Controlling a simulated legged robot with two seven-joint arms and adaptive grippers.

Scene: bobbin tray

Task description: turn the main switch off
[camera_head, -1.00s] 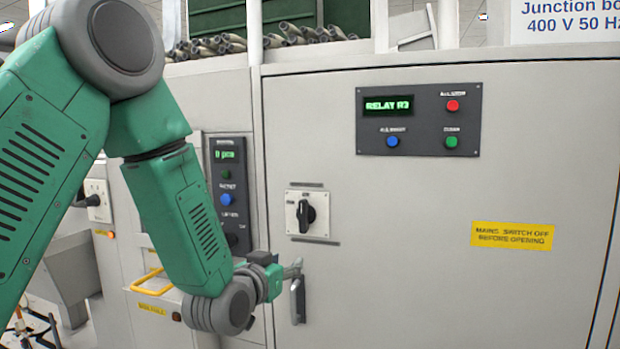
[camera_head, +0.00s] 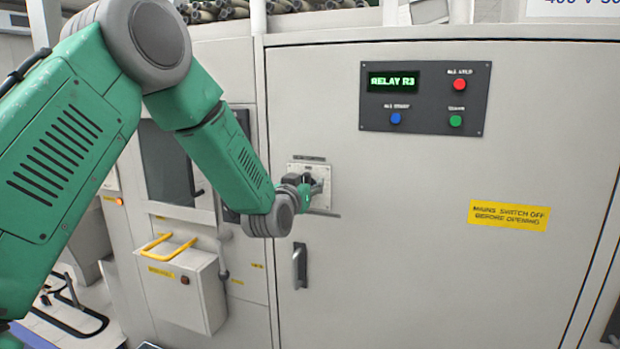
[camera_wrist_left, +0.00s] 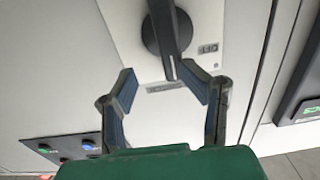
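The main switch is a black rotary knob (camera_wrist_left: 165,32) on a pale square plate on the grey cabinet door. In the head view its plate (camera_head: 322,172) shows behind my left gripper (camera_head: 312,187), which hides most of the knob. In the left wrist view, my left gripper (camera_wrist_left: 160,82) has its two fingers spread apart. The knob's long grip points down toward the gap between the fingertips. Bare plate shows on both sides, and I see no finger pressing on the knob. My right gripper is in neither view.
A dark panel (camera_head: 425,97) reading RELAY R3 with buttons is at the upper right. A door handle (camera_head: 300,265) is below the switch. A yellow warning label (camera_head: 509,216) is to the right. A box with a yellow handle (camera_head: 188,285) juts out at the lower left.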

